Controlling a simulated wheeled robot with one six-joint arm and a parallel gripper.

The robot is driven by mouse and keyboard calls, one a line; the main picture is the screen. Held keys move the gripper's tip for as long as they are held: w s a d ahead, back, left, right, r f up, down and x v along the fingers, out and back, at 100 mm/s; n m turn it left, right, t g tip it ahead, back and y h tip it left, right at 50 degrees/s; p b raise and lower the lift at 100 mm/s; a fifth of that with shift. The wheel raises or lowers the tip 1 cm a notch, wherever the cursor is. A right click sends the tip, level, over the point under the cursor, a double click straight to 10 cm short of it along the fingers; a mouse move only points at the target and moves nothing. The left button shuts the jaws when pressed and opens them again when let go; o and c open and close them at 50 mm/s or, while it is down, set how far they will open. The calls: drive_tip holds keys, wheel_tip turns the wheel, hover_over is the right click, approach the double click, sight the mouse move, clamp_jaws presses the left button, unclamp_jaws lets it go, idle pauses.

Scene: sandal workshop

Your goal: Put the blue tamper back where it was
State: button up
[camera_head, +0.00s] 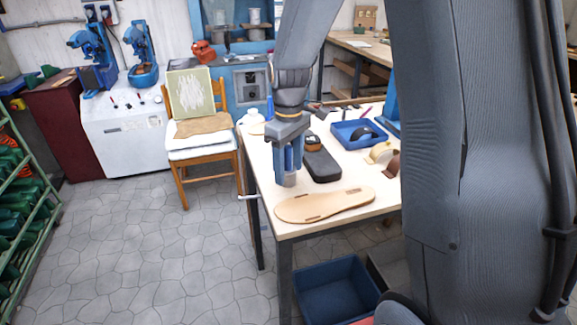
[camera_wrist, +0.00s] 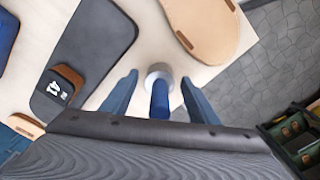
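The blue tamper (camera_wrist: 160,98) has a blue handle and a round grey metal end. It stands upright on the light worktable (camera_head: 258,165) near its left edge; in the head view its grey end (camera_head: 289,181) shows below my fingers. My gripper (camera_head: 287,168) points down over it. In the wrist view my gripper (camera_wrist: 159,78) is open, with one finger on each side of the tamper and a visible gap on both sides. Most of the handle is hidden by the fingers in the head view.
A tan sandal sole (camera_head: 325,205) lies close in front. A dark pad (camera_head: 321,166) with a brown-and-black block marked 41 (camera_wrist: 62,85) lies beside the tamper. A blue tray (camera_head: 347,141) stands behind. A chair (camera_head: 202,143) stands left of the table; blue bin (camera_head: 335,293) below.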

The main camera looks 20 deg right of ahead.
wheel_tip(320, 180, up, 12)
drive_tip(key=b, duration=0.2)
drive_tip(key=shift+r+b, duration=0.15)
drive_tip(key=shift+b, duration=0.2)
idle(0.6)
